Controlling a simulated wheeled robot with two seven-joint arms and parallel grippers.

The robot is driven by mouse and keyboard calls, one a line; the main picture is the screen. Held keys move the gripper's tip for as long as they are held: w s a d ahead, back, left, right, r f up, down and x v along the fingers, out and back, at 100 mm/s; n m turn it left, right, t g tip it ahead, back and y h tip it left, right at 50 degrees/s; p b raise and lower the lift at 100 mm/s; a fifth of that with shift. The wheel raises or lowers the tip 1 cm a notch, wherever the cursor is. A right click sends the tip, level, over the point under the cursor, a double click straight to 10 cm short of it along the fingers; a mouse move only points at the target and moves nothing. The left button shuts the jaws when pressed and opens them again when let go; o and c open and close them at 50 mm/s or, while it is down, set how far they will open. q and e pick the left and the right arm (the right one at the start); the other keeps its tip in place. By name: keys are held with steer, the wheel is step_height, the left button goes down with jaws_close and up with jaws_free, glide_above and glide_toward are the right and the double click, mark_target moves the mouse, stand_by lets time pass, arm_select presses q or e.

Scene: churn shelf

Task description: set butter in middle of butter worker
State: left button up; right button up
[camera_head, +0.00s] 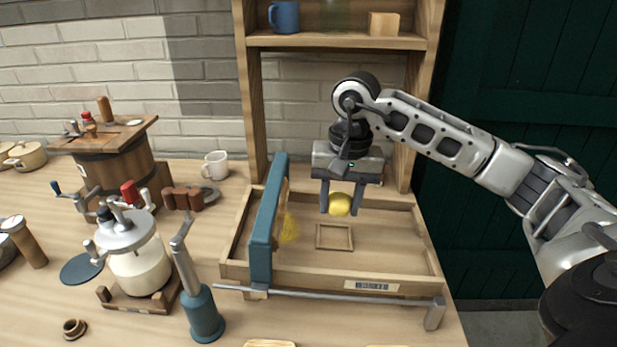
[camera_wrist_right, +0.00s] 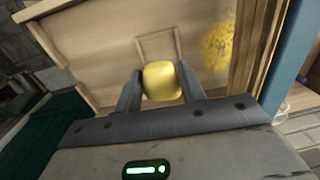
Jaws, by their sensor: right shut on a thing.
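The butter is a small yellow lump (camera_head: 340,204). My right gripper (camera_head: 339,207) is shut on it and holds it above the tray of the butter worker (camera_head: 424,237). The butter also shows between the fingers in the right wrist view (camera_wrist_right: 162,82). The butter worker is a shallow wooden tray with a blue upright part (camera_head: 265,225) across its left side. A small square wooden frame (camera_head: 334,237) lies on the tray floor, below and a little in front of the butter. A yellow smear (camera_head: 290,227) is beside the blue part. My left gripper is not in view.
A wooden shelf (camera_head: 340,41) with a blue mug (camera_head: 284,17) stands behind the tray. A metal rod (camera_head: 320,294) runs along the tray's front. The tray's right side is clear.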

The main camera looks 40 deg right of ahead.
mark_target(336, 240)
steer(key=shift+w, duration=0.15)
steer(key=shift+s+f+b, duration=0.3)
steer(key=shift+f+b, duration=0.2)
steer(key=shift+f, duration=0.1)
step_height(336, 240, down, 2)
steer(key=shift+w+a+f+b, duration=0.1)
steer(key=shift+f+b, duration=0.05)
steer(key=shift+b, duration=0.65)
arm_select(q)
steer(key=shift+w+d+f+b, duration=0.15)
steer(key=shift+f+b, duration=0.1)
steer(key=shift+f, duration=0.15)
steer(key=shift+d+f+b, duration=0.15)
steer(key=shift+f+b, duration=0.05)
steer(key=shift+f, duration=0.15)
arm_select(e)
steer(key=shift+w+f, duration=0.1)
steer(key=shift+f, duration=0.4)
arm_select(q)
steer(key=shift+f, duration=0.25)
arm_select(e)
steer(key=shift+a, duration=0.1)
arm_select(q)
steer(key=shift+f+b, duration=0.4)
steer(key=shift+b, duration=0.45)
arm_select(e)
steer(key=shift+f, duration=0.7)
steer(key=shift+r, duration=0.15)
steer(key=o, duration=1.1)
steer(key=shift+c, duration=0.2)
